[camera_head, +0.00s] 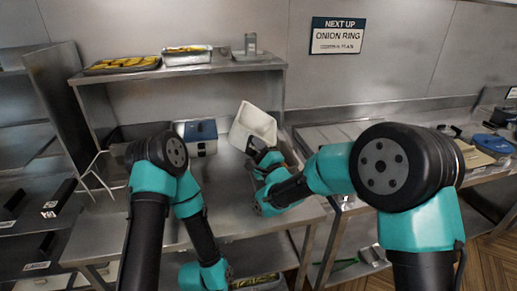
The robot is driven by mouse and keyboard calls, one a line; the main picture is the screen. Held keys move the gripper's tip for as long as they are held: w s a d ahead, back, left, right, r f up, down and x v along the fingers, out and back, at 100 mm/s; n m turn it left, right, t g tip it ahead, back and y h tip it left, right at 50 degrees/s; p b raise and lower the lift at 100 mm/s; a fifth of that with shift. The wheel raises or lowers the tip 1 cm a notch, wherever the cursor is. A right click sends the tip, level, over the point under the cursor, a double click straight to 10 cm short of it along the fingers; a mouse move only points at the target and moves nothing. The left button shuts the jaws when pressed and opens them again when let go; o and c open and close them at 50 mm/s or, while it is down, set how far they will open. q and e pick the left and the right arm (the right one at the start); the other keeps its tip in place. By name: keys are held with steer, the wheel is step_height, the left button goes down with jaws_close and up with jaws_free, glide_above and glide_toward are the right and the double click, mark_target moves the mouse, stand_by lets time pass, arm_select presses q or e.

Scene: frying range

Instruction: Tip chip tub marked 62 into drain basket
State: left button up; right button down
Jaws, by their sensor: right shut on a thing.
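A white tub (252,123) is held up over the counter in front of the rear shelf, tilted. No number can be read on it, and I cannot tell whether there are chips inside. My right gripper (260,149) is shut on the tub's lower edge, on its near side. My left arm reaches down towards the front of the counter, and its gripper does not show. A dark container with thin wire handles (97,167) stands at the counter's left, partly behind my left arm. I cannot tell whether it is the drain basket.
A blue and grey box (200,132) stands on the counter left of the tub. The raised shelf (225,68) carries trays of yellow food (122,64) and a clear container (250,45). A sign (337,36) hangs on the wall. Flat metal lids (322,136) lie to the right.

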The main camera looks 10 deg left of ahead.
steer(key=shift+a+n+g, duration=0.15)
steer(key=shift+n+g, duration=0.75)
steer(key=shift+n, duration=0.3)
steer(key=n+g+h, duration=0.1)
steer(key=f+n+g+h, duration=0.1)
steer(key=n, duration=0.1)
steer(key=shift+f, duration=0.3)
steer(key=shift+r+n, duration=0.25)
steer(key=shift+n, duration=0.15)
steer(key=shift+r, duration=1.2)
